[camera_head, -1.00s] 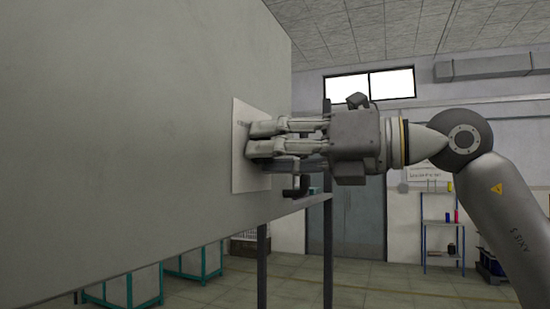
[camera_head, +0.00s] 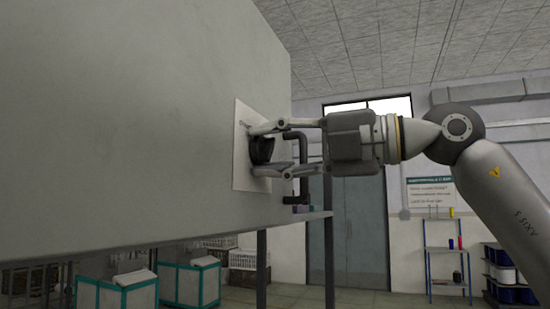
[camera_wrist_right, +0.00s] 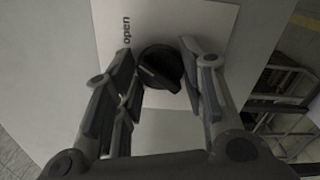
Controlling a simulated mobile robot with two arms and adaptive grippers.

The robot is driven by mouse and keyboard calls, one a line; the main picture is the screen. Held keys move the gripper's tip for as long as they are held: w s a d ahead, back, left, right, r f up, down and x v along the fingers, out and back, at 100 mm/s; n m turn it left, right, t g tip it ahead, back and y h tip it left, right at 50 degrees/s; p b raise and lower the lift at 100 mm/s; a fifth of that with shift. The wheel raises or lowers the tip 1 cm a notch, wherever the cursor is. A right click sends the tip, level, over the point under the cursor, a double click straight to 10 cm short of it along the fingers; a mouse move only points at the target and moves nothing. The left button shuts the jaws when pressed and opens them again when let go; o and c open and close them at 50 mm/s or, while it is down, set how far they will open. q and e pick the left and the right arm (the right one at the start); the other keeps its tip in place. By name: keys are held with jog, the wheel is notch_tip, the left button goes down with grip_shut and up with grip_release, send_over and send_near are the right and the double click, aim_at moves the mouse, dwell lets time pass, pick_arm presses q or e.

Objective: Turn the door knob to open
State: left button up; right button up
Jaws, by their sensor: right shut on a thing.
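The black round knob (camera_head: 262,150) sits on a pale plate (camera_head: 242,183) on the large grey panel (camera_head: 130,110). My right gripper (camera_head: 258,150) reaches it from the right, one finger above and one below, shut on the knob. In the right wrist view the knob (camera_wrist_right: 160,70) lies between the two fingers of the right gripper (camera_wrist_right: 158,62). The word "open" stands on the plate (camera_wrist_right: 205,18) beside the left finger. My left gripper is not in view.
A dark bracket-shaped handle (camera_head: 303,165) stands at the panel's right edge, close behind my right gripper. A metal frame (camera_head: 328,245) stands below it. Teal-edged bins (camera_head: 118,297) and a blue shelf rack (camera_head: 445,255) are farther back.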

jog(key=shift+r+m+b, duration=0.1)
jog(key=shift+m+b, duration=0.25)
jog(key=shift+m, duration=0.65)
jog(key=o, duration=1)
jog(key=shift+w, duration=0.1)
jog(key=v, duration=1.2)
